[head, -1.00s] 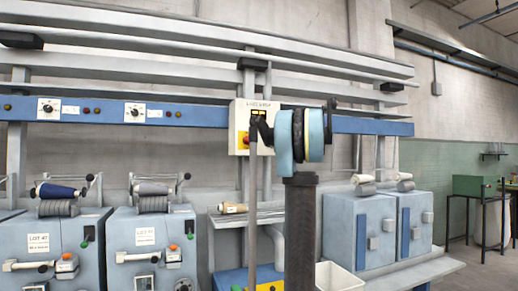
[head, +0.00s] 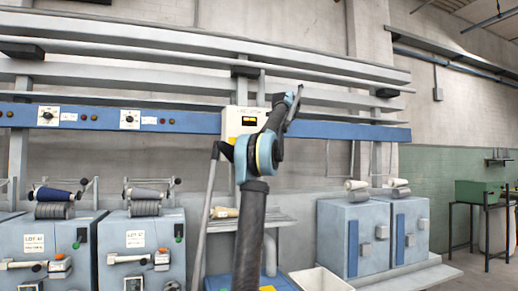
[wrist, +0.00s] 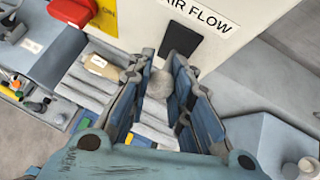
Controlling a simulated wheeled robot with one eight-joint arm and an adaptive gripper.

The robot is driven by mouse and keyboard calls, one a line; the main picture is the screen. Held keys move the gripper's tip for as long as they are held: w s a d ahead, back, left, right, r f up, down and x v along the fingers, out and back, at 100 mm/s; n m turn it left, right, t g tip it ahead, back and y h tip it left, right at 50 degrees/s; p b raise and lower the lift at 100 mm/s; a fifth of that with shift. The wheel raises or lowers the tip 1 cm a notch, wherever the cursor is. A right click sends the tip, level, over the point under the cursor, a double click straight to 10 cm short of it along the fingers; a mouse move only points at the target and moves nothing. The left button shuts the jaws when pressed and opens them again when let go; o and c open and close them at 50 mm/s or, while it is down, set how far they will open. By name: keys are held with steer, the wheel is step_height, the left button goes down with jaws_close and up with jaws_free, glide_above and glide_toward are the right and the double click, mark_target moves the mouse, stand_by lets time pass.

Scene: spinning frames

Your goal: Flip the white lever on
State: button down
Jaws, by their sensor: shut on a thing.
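The white lever (wrist: 159,84) shows in the wrist view as a pale, rounded knob between my fingertips, near a dark slot in a white control box. My gripper (wrist: 157,78) is shut on it, with a blue-grey finger on each side. The lever's shaft is hidden, so I cannot tell its position. The box (wrist: 250,55) carries an "AIR FLOW" label. In the head view the box (head: 232,122) is on the blue rail, partly behind my arm. The lever is not visible there.
A shelf (wrist: 100,75) with a small package is below. Blue-grey machines (head: 155,240) stand left and cabinets (head: 350,235) right. A white bin (head: 320,280) is low beside my arm.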

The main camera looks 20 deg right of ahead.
steer(key=shift+w+r, duration=0.15)
steer(key=shift+r, duration=0.05)
stand_by(0.5)
steer(key=c, duration=1.4)
jaws_free()
steer(key=v, duration=1.2)
steer(key=shift+w, duration=0.1)
